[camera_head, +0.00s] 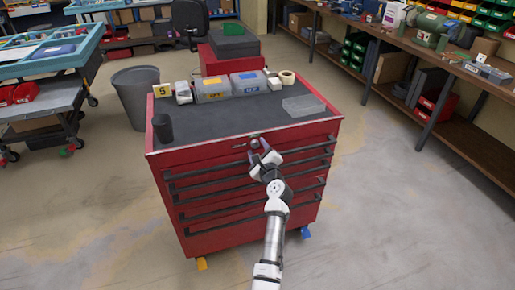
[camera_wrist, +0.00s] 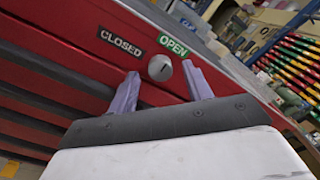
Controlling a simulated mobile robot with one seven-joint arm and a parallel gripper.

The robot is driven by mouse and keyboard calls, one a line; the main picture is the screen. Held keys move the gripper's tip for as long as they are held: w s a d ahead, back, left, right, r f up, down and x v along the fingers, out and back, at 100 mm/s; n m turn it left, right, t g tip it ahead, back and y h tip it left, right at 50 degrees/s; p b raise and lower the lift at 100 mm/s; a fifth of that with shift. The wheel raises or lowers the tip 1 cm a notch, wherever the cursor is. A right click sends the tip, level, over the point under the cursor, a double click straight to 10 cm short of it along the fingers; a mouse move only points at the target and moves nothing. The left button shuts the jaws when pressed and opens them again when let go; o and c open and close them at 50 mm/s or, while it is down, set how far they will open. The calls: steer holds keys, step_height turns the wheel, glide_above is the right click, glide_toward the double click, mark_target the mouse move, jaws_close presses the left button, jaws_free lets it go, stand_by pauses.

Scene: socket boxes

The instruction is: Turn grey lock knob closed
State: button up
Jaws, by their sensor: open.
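The grey lock knob (camera_wrist: 160,68) is a round knob with a dark slot on the red front of the tool cabinet (camera_head: 200,213). In the wrist view a dark "CLOSED" label (camera_wrist: 120,42) is at its upper left and a green "OPEN" label (camera_wrist: 173,46) just above right. The slot slants toward the upper right. My gripper (camera_wrist: 159,88) is open, with one finger on each side of the knob in the picture; I cannot tell whether they touch it. In the head view my gripper (camera_head: 261,150) is at the cabinet's top front edge, and the knob (camera_head: 254,142) shows small there.
The cabinet top holds a dark cup (camera_head: 162,128), boxes with yellow and blue labels (camera_head: 212,90), a tape roll (camera_head: 287,77) and a clear tray (camera_head: 303,105). Drawer handles (camera_head: 240,185) run below the knob. A grey bin (camera_head: 135,97) stands left. The floor on the right is clear up to the workbench.

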steer(key=shift+w+a, duration=0.1)
steer(key=shift+w, duration=0.2)
steer(key=c, duration=1)
